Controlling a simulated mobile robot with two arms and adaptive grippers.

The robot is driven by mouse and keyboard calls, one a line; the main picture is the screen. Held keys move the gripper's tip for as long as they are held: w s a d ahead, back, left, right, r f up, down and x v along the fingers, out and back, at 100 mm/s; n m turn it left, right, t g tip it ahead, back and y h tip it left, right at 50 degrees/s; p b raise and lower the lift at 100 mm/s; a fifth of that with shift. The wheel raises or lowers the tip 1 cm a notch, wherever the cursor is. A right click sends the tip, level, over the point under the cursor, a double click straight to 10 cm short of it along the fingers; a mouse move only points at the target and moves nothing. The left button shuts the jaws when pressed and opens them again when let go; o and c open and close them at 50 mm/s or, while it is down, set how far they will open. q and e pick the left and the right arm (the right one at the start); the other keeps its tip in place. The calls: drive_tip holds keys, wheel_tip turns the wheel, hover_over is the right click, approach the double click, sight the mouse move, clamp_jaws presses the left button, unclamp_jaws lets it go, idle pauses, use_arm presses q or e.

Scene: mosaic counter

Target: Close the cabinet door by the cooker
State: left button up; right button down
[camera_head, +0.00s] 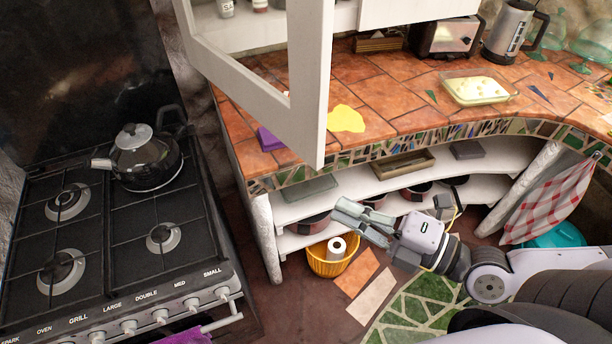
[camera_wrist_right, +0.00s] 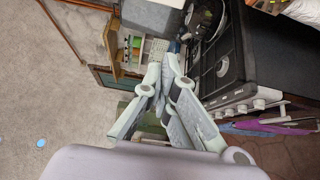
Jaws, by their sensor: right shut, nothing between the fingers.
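The cabinet door (camera_head: 270,92) is a white frame hinged at the upper left of the wall cabinet (camera_head: 414,8). It stands open, swung out over the counter toward me. The black cooker (camera_head: 110,235) is at the left, with a kettle (camera_head: 146,160) on a back burner. My right gripper (camera_head: 349,219) is shut and empty, below and to the right of the door's lower corner, in front of the lower shelves, apart from the door. In the right wrist view its fingers (camera_wrist_right: 172,72) point toward the cooker (camera_wrist_right: 230,75). My left gripper is not in view.
The tiled counter (camera_head: 388,86) holds a glass dish (camera_head: 478,88), a toaster (camera_head: 445,36), an electric kettle (camera_head: 513,32) and a yellow cloth (camera_head: 345,119). A yellow basket (camera_head: 333,262) stands on the floor under the shelves. A checked towel (camera_head: 552,203) hangs at the right.

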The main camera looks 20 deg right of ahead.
drive_tip(key=r+p+x, duration=0.1)
drive_tip(key=p+x, duration=0.4)
drive_tip(key=x, duration=0.5)
drive_tip(key=d+b, duration=0.1)
drive_tip(key=b, duration=0.1)
drive_tip(key=w+d+b, duration=0.1)
drive_tip(key=d, duration=0.1)
drive_tip(key=shift+d+f+b, duration=0.2)
drive_tip(key=shift+b, duration=0.2)
idle(0.4)
